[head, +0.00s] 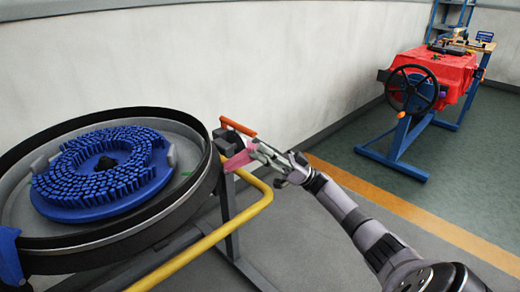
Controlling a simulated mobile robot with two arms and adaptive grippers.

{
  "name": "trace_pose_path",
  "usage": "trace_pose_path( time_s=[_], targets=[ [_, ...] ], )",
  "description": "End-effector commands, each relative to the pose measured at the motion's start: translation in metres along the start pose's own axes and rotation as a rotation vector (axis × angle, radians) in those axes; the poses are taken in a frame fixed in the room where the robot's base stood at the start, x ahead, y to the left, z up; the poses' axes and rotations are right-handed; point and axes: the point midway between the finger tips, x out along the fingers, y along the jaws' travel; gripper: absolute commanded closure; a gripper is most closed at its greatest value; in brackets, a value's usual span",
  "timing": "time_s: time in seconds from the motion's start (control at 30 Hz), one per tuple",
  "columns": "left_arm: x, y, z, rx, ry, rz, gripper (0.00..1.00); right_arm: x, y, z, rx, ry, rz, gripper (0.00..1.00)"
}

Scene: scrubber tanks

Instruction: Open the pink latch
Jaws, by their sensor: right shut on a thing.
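The pink latch (239,159) sits at the right side of the round tank (212,190), just below a dark bracket (224,142) and an orange bar (239,127). My right gripper (258,152) reaches in from the lower right and is shut on the pink latch at its right end. The fingers hide part of that end. My left gripper does not show in the head view.
A round blue brush (105,178) lies inside the tank. A yellow rail (225,229) curves around the tank's stand, below my right gripper. A red machine with a black handwheel (412,91) stands at the back right. Floor between is clear.

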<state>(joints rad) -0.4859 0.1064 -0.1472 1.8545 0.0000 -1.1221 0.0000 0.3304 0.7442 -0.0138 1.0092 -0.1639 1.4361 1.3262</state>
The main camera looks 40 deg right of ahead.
Motion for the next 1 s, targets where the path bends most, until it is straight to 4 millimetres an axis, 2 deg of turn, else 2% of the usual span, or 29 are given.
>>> trace_pose_path(
  time_s=[0.03,0.53,0.57,0.83,1.0],
  targets=[
    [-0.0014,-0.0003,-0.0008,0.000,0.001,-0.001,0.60,-0.0046,-0.0012,0.0079,0.004,-0.016,0.002,1.00],
    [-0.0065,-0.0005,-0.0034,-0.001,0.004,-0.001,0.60,-0.0065,-0.0019,0.0100,0.009,-0.018,0.003,1.00],
    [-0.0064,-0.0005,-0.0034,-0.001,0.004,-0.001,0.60,-0.0065,-0.0019,0.0100,0.009,-0.017,0.003,0.67],
    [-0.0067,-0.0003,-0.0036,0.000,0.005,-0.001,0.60,-0.0043,-0.0011,0.0060,0.004,-0.010,0.001,0.49],
    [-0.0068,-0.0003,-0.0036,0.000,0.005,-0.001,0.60,-0.0036,-0.0008,0.0045,0.003,-0.007,0.001,0.48]
  ],
)
